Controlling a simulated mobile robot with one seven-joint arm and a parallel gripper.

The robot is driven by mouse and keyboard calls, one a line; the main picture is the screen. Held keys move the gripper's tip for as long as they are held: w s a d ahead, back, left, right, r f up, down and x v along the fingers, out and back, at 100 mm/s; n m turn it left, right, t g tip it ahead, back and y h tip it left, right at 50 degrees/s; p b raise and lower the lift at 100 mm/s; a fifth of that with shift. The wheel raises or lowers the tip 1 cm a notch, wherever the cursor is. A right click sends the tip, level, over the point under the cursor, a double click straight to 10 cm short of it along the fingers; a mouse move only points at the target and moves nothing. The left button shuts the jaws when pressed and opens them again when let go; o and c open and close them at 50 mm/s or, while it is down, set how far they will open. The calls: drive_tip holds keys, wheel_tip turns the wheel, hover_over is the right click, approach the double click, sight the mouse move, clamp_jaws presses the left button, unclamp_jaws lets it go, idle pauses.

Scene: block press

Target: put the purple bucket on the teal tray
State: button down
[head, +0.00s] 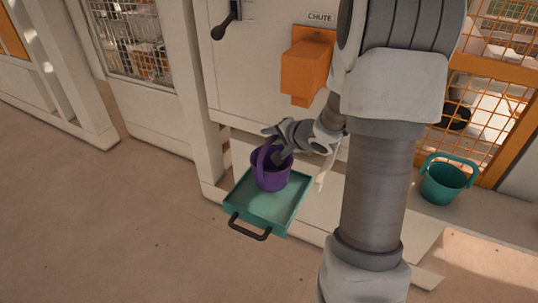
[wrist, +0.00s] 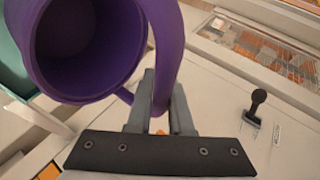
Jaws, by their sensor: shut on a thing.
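The purple bucket (head: 270,175) is upright over the far part of the teal tray (head: 262,209) in the head view. I cannot tell whether its base touches the tray. My gripper (head: 272,138) is at the bucket's top, by its raised handle. In the wrist view the bucket (wrist: 85,45) shows its round opening, and my gripper (wrist: 160,108) is shut on its purple handle. The tray has a dark handle (head: 249,227) at its near edge and looks otherwise empty. A teal strip, likely the tray, shows at the wrist view's left edge.
A teal bucket (head: 446,182) stands on the pale ledge at the right. An orange chute (head: 306,68) sticks out of the white panel above the tray, with a black lever (head: 227,22) to its left. Open brown floor lies in front and to the left.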

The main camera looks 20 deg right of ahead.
drive_tip(key=shift+w+a+f+b, duration=0.15)
drive_tip(key=shift+f+b, duration=1.05)
drive_tip(key=shift+f, duration=0.9)
drive_tip(key=c, duration=0.8)
unclamp_jaws()
drive_tip(key=shift+f, duration=0.15)
drive_tip(key=shift+r, duration=0.25)
wheel_tip(320, 180, up, 6)
drive_tip(key=p, duration=0.4)
hover_over(290, 166)
drive_tip(key=shift+f, duration=0.2)
drive_tip(key=shift+s+r+p, duration=0.2)
drive_tip(key=shift+s+p, duration=0.1)
drive_tip(key=shift+s, duration=0.3)
